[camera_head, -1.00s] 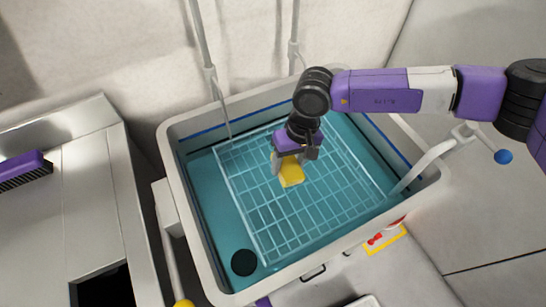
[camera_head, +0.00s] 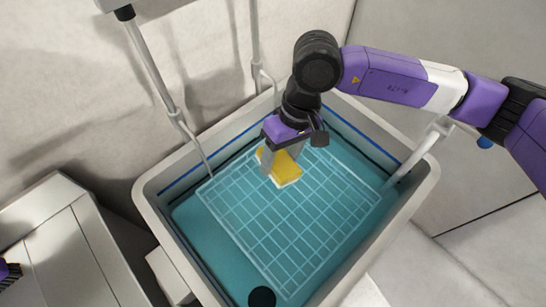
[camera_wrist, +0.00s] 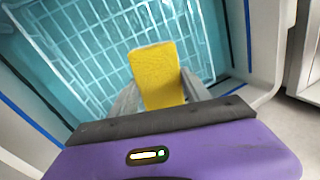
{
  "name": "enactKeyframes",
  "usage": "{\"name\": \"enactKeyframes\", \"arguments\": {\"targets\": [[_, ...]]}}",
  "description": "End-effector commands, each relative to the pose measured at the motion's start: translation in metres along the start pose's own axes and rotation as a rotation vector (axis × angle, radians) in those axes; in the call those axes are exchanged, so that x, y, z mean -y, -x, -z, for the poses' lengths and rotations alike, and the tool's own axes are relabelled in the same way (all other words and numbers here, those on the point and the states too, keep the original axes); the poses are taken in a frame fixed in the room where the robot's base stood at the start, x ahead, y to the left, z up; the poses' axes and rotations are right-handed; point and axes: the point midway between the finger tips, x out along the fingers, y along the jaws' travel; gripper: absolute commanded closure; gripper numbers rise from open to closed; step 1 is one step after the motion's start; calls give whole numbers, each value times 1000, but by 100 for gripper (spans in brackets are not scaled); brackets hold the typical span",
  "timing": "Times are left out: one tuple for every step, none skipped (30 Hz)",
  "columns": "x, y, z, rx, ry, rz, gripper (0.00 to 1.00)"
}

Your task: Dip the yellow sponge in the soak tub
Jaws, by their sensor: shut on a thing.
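The yellow sponge (camera_head: 285,168) is held between the two grey fingers of my gripper (camera_head: 281,164). It has a paler underside edge. In the wrist view the sponge (camera_wrist: 158,74) stands out between the fingertips, with the tub behind it. The soak tub (camera_head: 150,205) is a large pale grey basin with teal liquid and a white wire grid (camera_head: 250,240) in it. My gripper points down inside the tub's outline, over the grid. I cannot tell whether the sponge touches the liquid.
A round black disc (camera_head: 262,298) lies at the tub's near end. White pipes (camera_head: 150,65) rise at the back left, and another pipe (camera_head: 425,150) stands by the right rim. A grey counter (camera_head: 60,235) is at the left. The tub's raised rim surrounds the gripper.

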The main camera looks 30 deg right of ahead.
Motion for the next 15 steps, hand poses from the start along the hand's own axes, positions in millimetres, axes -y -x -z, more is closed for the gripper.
{"name": "enactKeyframes", "arguments": {"targets": [[2, 10, -5, 0, 8, 7, 77], [2, 14, -8, 3, 15, 9, 77], [2, 21, -11, 4, 23, 13, 77], [2, 26, -14, 7, 29, 14, 77], [2, 31, -17, 8, 35, 17, 77], [2, 37, -21, 12, 46, 20, 77], [2, 41, -24, 14, 52, 22, 77], [1, 46, -27, 15, 58, 24, 77], [1, 51, -30, 19, 65, 25, 77], [1, 54, -32, 20, 71, 27, 77], [0, 57, -34, 23, 76, 28, 77], [0, 59, -36, 25, 81, 29, 77], [-1, 60, -37, 25, 83, 30, 77], [-1, 61, -38, 26, 84, 30, 77], [-1, 62, -38, 27, 85, 30, 77]]}}
